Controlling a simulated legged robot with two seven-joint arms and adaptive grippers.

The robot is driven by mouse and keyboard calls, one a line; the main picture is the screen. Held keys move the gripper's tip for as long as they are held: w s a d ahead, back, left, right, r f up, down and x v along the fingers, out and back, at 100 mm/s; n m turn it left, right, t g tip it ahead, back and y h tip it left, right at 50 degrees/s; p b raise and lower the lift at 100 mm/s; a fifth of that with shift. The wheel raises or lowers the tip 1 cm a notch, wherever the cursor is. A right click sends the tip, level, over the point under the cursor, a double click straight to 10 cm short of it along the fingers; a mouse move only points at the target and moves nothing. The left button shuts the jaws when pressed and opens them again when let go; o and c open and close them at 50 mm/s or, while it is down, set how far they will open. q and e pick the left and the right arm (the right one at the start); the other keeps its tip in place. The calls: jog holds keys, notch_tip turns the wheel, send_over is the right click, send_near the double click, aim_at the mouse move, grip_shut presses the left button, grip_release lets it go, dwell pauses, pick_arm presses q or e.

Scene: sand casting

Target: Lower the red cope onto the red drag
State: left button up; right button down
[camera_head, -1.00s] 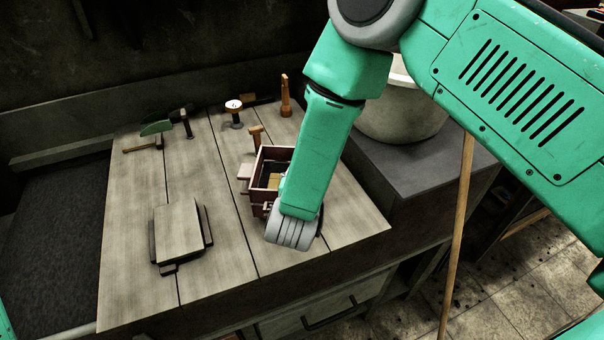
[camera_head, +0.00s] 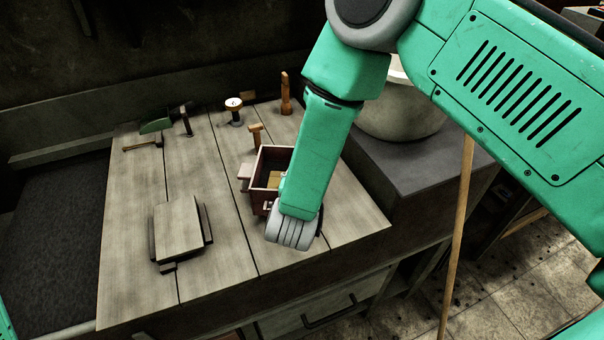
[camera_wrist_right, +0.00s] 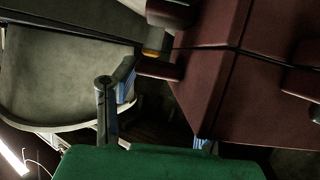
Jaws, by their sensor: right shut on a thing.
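The red cope (camera_head: 270,155) and the red drag look like one dark red box at the right of the bench in the head view, partly behind my right arm. In the right wrist view the two red parts lie together along a thin dark seam; the nearer part (camera_wrist_right: 212,85) and the farther part (camera_wrist_right: 205,25) look nearly lined up. I cannot tell if a small gap remains. My right gripper (camera_wrist_right: 160,112) is shut on the cope at its side; the exact hold is partly hidden. In the head view its fingers are hidden. My left gripper is out of view.
The bench (camera_head: 140,225) bears a flat wooden block (camera_head: 178,230) at front left. Hand tools, including a green-bladed one (camera_head: 156,126) and an upright wooden one (camera_head: 286,95), stand at the back. A pale pot (camera_head: 400,110) stands right of the bench.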

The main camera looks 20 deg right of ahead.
jog(key=c, duration=0.8)
grip_release()
jog(key=shift+c, duration=0.2)
